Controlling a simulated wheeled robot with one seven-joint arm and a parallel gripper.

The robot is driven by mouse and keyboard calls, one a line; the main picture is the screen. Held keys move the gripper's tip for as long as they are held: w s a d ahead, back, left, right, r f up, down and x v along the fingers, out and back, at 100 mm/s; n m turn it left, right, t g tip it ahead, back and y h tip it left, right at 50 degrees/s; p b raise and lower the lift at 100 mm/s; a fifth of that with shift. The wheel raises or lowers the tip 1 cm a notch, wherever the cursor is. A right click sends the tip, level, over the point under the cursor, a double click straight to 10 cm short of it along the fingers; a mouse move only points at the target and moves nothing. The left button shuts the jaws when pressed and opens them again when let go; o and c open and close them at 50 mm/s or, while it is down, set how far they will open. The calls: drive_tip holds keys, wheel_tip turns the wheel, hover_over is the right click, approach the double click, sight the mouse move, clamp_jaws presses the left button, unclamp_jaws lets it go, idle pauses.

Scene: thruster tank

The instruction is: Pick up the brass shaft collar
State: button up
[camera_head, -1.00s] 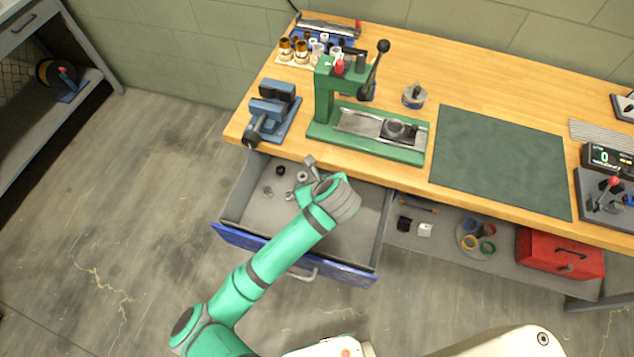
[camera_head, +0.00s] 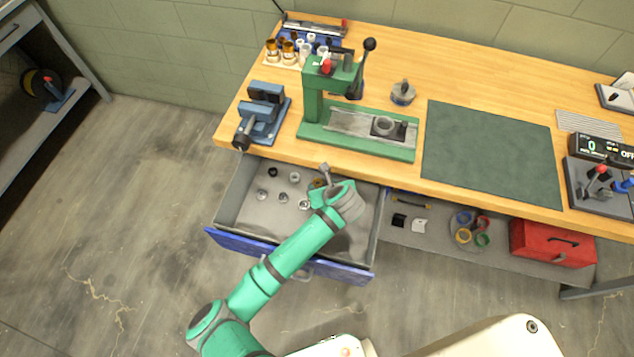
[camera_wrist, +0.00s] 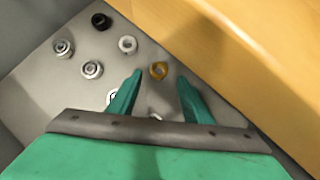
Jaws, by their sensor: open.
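The brass shaft collar (camera_wrist: 159,71) is a small gold ring lying on the drawer floor in the wrist view. It lies just beyond and between the tips of my gripper (camera_wrist: 160,82), near the wooden bench edge. My gripper's two green fingers are apart, with nothing between them. In the head view, a small brass-coloured patch of the collar (camera_head: 317,184) shows beside my wrist, which hides most of that spot.
The open drawer (camera_head: 232,205) also holds a black ring (camera_wrist: 101,21) and several silver ones, such as a silver collar (camera_wrist: 128,45). The wooden bench top (camera_wrist: 240,60) overhangs the drawer closely on the right in the wrist view. A green press (camera_head: 312,110) stands above.

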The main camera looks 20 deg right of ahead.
drive_tip(key=shift+x, duration=1.85)
drive_tip(key=shift+a, duration=0.1)
drive_tip(key=c, duration=1.1)
drive_tip(key=shift+r, duration=0.15)
drive_tip(key=shift+c, duration=0.2)
